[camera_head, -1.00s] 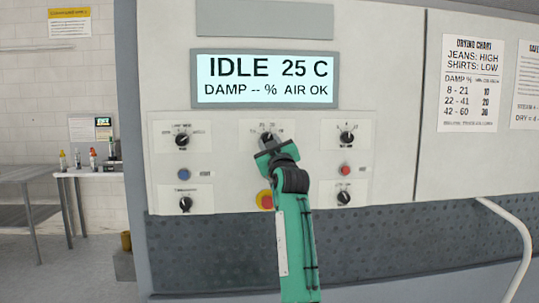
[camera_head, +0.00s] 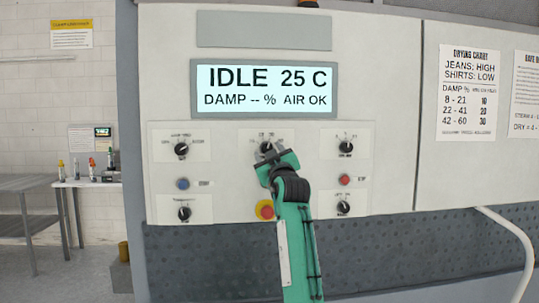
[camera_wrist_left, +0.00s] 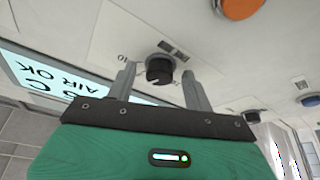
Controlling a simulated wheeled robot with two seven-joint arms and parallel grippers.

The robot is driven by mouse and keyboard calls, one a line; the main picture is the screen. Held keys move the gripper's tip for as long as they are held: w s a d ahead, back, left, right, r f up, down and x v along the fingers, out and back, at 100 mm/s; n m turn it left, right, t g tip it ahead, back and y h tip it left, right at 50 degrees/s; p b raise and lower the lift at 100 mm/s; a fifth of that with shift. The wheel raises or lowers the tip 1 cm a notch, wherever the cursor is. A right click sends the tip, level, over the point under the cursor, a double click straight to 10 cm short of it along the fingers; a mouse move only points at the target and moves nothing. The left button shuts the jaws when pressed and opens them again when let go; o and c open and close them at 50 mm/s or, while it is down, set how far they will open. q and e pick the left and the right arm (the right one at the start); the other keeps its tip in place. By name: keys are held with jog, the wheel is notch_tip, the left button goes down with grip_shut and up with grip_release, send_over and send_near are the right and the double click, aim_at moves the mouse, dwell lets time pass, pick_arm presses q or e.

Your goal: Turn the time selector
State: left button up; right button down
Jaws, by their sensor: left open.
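The time selector (camera_head: 266,147) is a dark round knob at the top middle of the control panel, partly hidden behind my left gripper (camera_head: 267,152) in the head view. In the left wrist view the knob (camera_wrist_left: 160,69) shows between the two grey fingers of my left gripper (camera_wrist_left: 160,85), with a gap on each side. The gripper is open and empty. Printed numbers beside the knob are partly readable. My right gripper is not in view.
The display (camera_head: 266,89) above reads IDLE 25 C, DAMP -- %, AIR OK. Other knobs, a blue button (camera_head: 183,184) and a red button (camera_head: 345,180) flank the arm. A drying chart (camera_head: 469,92) hangs at right.

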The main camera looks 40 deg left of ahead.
pick_arm(q)
jog(key=shift+d, duration=0.1)
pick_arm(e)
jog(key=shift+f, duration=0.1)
pick_arm(q)
jog(key=b+v, duration=0.4)
jog(key=v, duration=0.9)
jog(key=shift+s+d+f, duration=0.15)
jog(key=shift+s+d, duration=0.05)
jog(key=shift+d, duration=0.05)
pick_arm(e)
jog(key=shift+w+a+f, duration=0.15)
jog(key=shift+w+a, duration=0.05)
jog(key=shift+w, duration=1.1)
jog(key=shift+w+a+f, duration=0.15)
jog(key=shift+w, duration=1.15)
